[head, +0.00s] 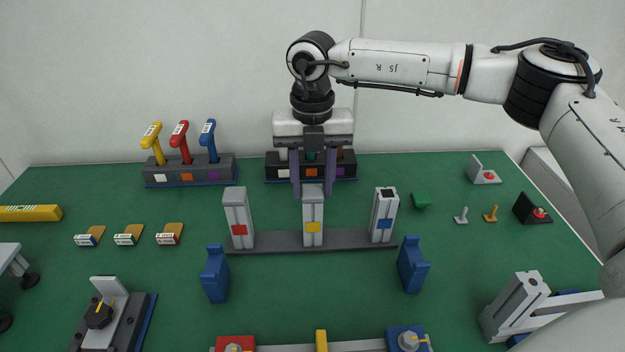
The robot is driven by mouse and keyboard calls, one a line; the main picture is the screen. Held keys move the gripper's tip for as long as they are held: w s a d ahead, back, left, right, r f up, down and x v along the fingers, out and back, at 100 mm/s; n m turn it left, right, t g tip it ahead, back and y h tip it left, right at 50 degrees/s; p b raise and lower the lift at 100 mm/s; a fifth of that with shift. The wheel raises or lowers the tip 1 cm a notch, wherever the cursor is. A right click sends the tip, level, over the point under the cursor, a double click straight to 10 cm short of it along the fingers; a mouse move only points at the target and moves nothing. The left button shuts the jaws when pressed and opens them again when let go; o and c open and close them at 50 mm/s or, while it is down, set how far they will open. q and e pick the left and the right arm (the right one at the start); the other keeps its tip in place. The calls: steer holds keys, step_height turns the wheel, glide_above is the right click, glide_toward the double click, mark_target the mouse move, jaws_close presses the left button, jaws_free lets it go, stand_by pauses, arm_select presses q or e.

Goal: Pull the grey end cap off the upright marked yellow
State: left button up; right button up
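The yellow-marked upright (313,227) is the middle of three light grey profile posts and stands upright on a dark grey base bar (270,242). Its top end (312,189) looks light grey; I cannot clearly tell the cap from the post. My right gripper (313,193) points straight down over this post. Its two purple fingers are apart, one on each side of the post's top, with no clear contact visible. My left gripper is not in view.
A red-marked upright (238,216) stands to the left, and a blue-marked upright (384,216), dark on top, to the right. Blue blocks (215,275) (412,264) stand in front. A tool holder (190,172) and another rack (346,168) are behind.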

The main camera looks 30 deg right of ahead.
mark_target(313, 190)
steer(key=c, duration=0.5)
steer(key=shift+r, duration=0.1)
steer(key=shift+c, duration=0.4)
steer(key=shift+r, duration=0.1)
steer(key=shift+r+p, duration=0.55)
steer(key=shift+r, duration=0.25)
steer(key=shift+r+p, duration=1)
steer(key=shift+r, duration=0.55)
